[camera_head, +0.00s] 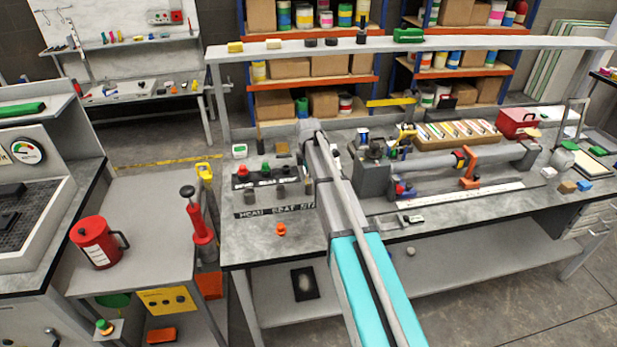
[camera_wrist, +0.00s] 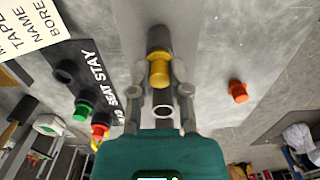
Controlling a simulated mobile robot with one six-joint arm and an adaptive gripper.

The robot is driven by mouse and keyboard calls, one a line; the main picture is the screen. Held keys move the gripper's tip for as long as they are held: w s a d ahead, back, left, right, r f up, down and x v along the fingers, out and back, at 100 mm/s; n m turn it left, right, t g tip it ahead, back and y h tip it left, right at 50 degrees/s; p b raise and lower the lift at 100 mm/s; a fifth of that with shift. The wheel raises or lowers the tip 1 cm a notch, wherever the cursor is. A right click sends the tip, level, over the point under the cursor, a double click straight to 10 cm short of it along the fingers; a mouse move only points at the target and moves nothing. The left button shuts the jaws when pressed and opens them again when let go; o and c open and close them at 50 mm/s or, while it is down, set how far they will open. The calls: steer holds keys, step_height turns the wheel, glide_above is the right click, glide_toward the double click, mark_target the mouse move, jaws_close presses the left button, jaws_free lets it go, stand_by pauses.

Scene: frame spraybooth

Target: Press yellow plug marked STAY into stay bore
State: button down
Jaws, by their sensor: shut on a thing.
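In the wrist view my gripper (camera_wrist: 159,78) is shut on a yellow plug (camera_wrist: 159,70), one finger on each side. A dark grey cylinder (camera_wrist: 159,38) lies directly in line beyond the plug; I cannot tell whether they are joined. A light ring with a dark opening (camera_wrist: 162,112) shows below the plug, between the fingers; I cannot tell whether it is the stay bore. In the head view my arm hides the gripper and plug.
An orange plug (camera_wrist: 238,92) lies apart on the bench; it also shows in the head view (camera_head: 281,230). Green (camera_wrist: 82,111) and red (camera_wrist: 100,131) plugs stand left of the gripper. A clamped grey tube (camera_head: 440,165) and a red box (camera_head: 517,122) occupy the bench's right.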

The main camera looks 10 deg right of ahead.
steer(key=shift+f+b, duration=0.3)
steer(key=shift+f, duration=0.05)
steer(key=c, duration=0.5)
jaws_free()
steer(key=shift+r, duration=0.1)
